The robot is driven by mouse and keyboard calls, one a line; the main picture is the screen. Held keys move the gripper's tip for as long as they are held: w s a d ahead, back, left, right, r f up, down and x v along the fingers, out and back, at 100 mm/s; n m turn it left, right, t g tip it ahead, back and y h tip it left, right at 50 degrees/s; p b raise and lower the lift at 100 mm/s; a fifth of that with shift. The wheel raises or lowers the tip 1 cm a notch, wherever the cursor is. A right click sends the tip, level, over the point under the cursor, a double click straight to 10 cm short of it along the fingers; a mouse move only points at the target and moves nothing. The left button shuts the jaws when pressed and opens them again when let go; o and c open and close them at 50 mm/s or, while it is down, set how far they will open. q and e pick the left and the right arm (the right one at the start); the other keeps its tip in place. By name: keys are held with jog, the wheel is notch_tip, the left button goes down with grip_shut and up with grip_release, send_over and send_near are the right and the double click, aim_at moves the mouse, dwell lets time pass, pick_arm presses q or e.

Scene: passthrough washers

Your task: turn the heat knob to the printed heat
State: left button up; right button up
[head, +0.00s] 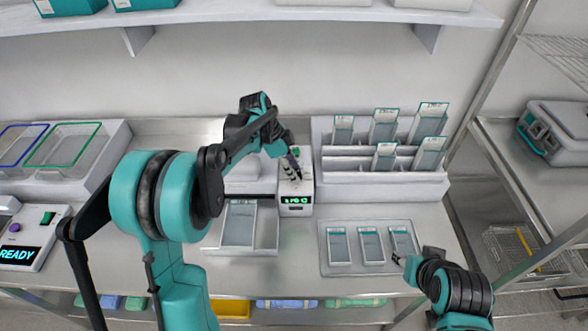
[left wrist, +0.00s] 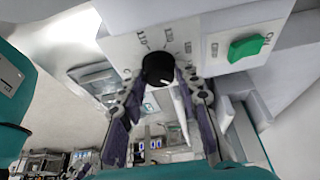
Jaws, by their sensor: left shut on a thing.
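The heat knob (left wrist: 158,68) is round and black, on the white sloped panel of a small device (head: 297,186). Printed numbers ring it in the left wrist view, too small and tilted to read surely. A light mark shows at the knob's lower edge in that view. My left gripper (head: 291,163) has come down onto the panel from above. In the left wrist view its two fingers stand either side of the knob, shut on it. The knob is hidden in the head view. My right gripper (head: 400,259) is at the lower right, beside a tray; its fingers are unclear.
A green switch (left wrist: 248,47) sits beside the knob. The device's green display (head: 296,200) is lit but unclear. A rack of pouches (head: 385,190) stands right, a flat tray (head: 370,267) with 3 pouches in front of it. A READY box (head: 25,238) stands far left.

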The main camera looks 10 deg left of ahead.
pick_arm(q)
jog(key=shift+m+g, duration=0.4)
jog(key=shift+m, duration=0.7)
jog(key=o, duration=1.2)
jog(key=shift+c, duration=0.2)
jog(key=shift+w+a+r, duration=0.1)
jog(key=v, duration=1.1)
jog(key=shift+r, duration=0.4)
jog(key=shift+a, duration=0.1)
